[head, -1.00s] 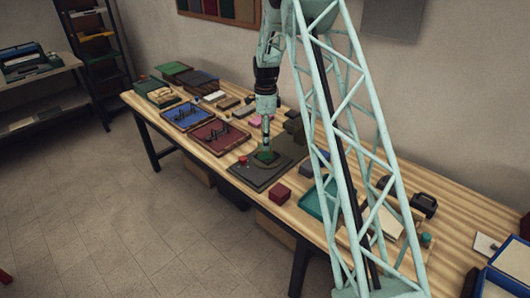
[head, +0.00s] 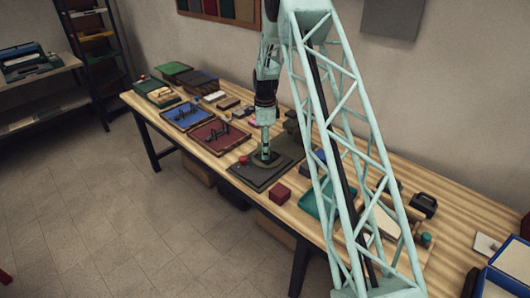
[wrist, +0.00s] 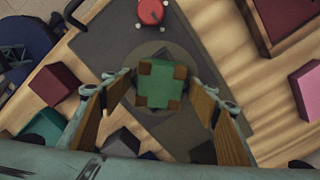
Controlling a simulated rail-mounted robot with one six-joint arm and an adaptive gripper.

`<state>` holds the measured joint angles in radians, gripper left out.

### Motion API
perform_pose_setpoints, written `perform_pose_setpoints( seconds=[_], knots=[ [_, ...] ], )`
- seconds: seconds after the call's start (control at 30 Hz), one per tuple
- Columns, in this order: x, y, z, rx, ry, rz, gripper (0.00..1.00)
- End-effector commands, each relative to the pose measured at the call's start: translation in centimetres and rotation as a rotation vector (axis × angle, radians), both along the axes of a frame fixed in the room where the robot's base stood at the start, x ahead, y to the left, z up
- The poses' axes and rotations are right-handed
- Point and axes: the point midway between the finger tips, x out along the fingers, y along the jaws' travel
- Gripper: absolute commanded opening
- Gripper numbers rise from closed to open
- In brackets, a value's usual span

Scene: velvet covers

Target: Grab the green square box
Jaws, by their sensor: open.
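The green square box (wrist: 160,84) has brown corners and sits on a round disc on a dark grey board (wrist: 100,40). In the wrist view it lies between the two fingers of my gripper (wrist: 161,88), with a gap on both sides. The gripper is open and holds nothing. In the head view my gripper (head: 265,150) points straight down over the dark board (head: 250,176). The box is mostly hidden behind the fingers there.
A red knob (wrist: 150,12) stands on the board near the box; it also shows in the head view (head: 243,159). A dark red box (head: 280,192) stands just right of the board. A maroon tray (head: 218,137) and a blue tray (head: 187,115) lie to the left.

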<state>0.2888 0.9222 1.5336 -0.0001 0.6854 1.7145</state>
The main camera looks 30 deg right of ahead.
Motion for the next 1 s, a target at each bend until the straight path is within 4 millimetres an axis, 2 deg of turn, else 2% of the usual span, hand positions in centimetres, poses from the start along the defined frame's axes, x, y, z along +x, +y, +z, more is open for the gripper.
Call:
perform_pose_setpoints(
  seconds=[0.3,0.63,1.0],
  knots=[
    [-0.01,0.0,0.0,0.0,0.0,0.0,0.55],
    [-0.01,0.0,0.0,0.0,0.0,0.0,0.27],
    [0.01,0.0,0.2,0.0,0.0,0.0,0.27]
  ],
)
